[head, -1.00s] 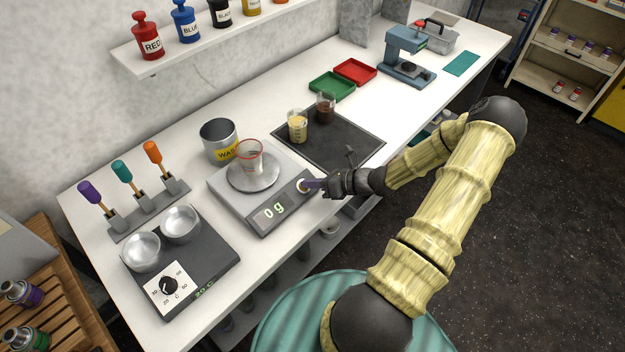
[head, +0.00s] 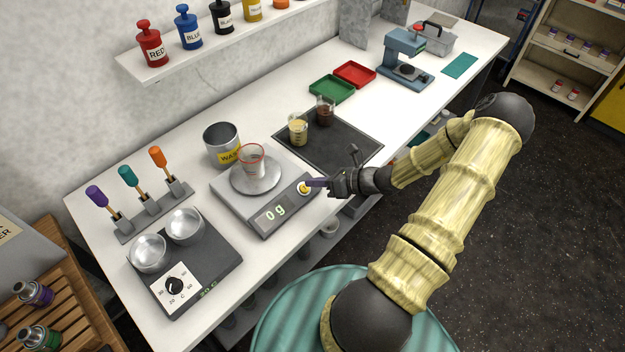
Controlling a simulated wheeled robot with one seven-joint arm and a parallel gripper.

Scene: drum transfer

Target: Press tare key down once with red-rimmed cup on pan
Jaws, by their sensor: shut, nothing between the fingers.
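The red-rimmed cup (head: 252,168), clear and looking empty, stands upright on the round steel pan (head: 257,184) of the grey scale (head: 232,206). The scale's display (head: 272,216) reads 0 g. The tare key (head: 304,188), a round yellow key, is at the right end of the scale's front face, right of the display. My gripper (head: 320,183) comes in from the right and is shut and empty.
A waste can (head: 221,145) stands behind the scale. A dark mat (head: 335,150) with two filled beakers lies to the right. A dark hotplate (head: 195,270) with two steel bowls and a rack of coloured-handled tools (head: 150,207) are at left. White counter shows between them.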

